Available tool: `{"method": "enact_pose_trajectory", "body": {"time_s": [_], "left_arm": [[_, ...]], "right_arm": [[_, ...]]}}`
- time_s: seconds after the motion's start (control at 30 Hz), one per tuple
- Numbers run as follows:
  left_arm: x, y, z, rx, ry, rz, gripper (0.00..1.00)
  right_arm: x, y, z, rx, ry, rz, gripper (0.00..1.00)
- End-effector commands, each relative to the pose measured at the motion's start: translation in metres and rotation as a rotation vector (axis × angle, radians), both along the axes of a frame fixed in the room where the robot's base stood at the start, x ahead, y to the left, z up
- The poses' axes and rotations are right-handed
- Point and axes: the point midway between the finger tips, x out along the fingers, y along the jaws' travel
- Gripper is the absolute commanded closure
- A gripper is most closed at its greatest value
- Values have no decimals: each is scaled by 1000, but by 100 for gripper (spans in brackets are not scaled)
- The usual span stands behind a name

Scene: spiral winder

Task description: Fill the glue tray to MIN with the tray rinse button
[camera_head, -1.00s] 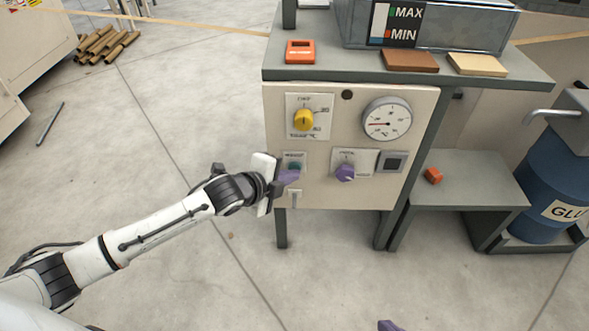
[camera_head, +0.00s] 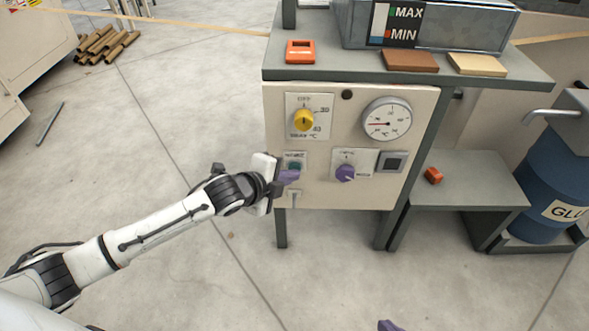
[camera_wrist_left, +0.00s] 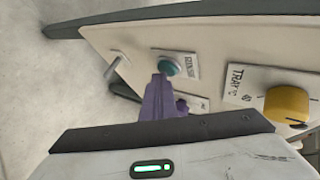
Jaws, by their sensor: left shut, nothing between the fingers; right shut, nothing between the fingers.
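The teal rinse button (camera_head: 294,166) is on a small labelled plate at the left of the beige panel; it also shows in the left wrist view (camera_wrist_left: 169,66). My left gripper (camera_head: 290,177) is shut and empty, its purple fingertips (camera_wrist_left: 160,84) right at the button's lower edge. I cannot tell if they touch it. The glue tray (camera_head: 455,28) stands on the bench top. My right gripper (camera_head: 388,326) shows only a purple tip at the bottom edge.
A metal peg (camera_wrist_left: 116,64) sticks out near the button. A blue glue drum (camera_head: 550,190) stands at right.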

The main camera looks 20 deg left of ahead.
Motion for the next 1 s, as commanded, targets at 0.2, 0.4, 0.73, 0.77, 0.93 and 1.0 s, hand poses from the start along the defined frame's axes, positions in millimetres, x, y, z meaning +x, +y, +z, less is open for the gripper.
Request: {"method": "enact_pose_trajectory", "body": {"time_s": [0.2, 0.4, 0.73, 0.77, 0.93, 1.0], "left_arm": [[1, 1, 1, 1, -2, 2, 100], [-6, -1, 3, 0, -1, 1, 100], [-16, -4, 0, -1, -1, 1, 100], [-16, -4, 0, 0, -1, 0, 100], [-17, -5, 0, 0, 0, 0, 100], [-21, -6, 1, -1, 2, -1, 100]], "right_arm": [[1, 0, 1, 1, 0, -2, 100], [0, 0, 8, 1, -1, -1, 100], [0, 0, 15, 0, 0, 0, 100], [0, 0, 15, 0, 0, 0, 100], [0, 0, 16, 0, 0, 0, 100], [0, 0, 19, 0, 0, 0, 100]]}}
